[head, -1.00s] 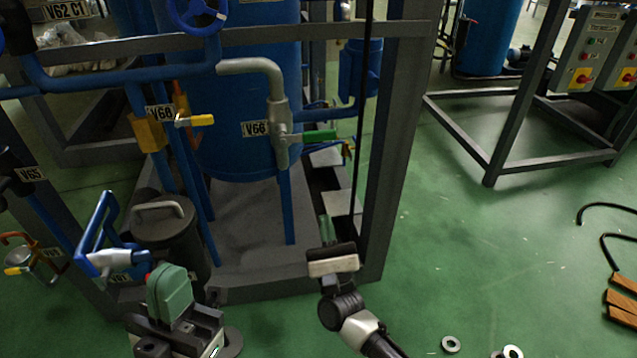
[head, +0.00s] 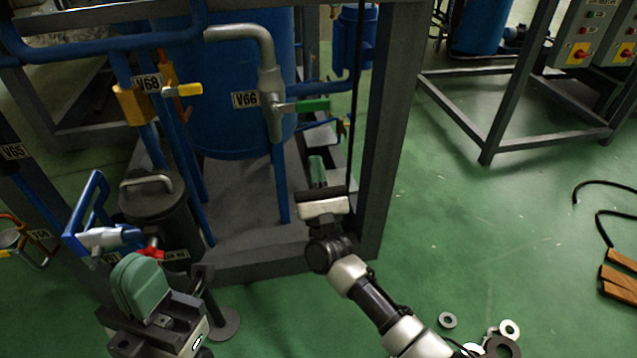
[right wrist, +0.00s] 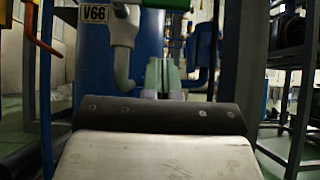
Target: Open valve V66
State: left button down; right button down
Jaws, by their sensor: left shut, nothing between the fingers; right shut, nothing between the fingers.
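Valve V66 is a grey valve body (head: 270,103) on a grey elbow pipe in front of the blue tank. Its green lever handle (head: 313,105) points right, across the vertical pipe. The V66 label (head: 245,99) is left of the body. In the right wrist view the handle (right wrist: 168,4) is cut by the top edge, with the label (right wrist: 94,14) at upper left. My right gripper (head: 317,170) is shut and empty, below the handle and apart from it; its green fingers also show in the right wrist view (right wrist: 162,74). My left gripper (head: 138,285) is shut and empty at lower left.
A grey frame post (head: 390,130) stands right of the valve. A yellow-handled valve V68 (head: 182,90) is on the left. A dark canister (head: 158,215) and a blue handle (head: 88,215) are near my left gripper. Green floor is open at right; washers (head: 509,328) lie there.

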aim_at(302, 107)
jog(key=w+r, duration=0.3)
jog(key=r, duration=0.4)
jog(key=shift+a, duration=0.25)
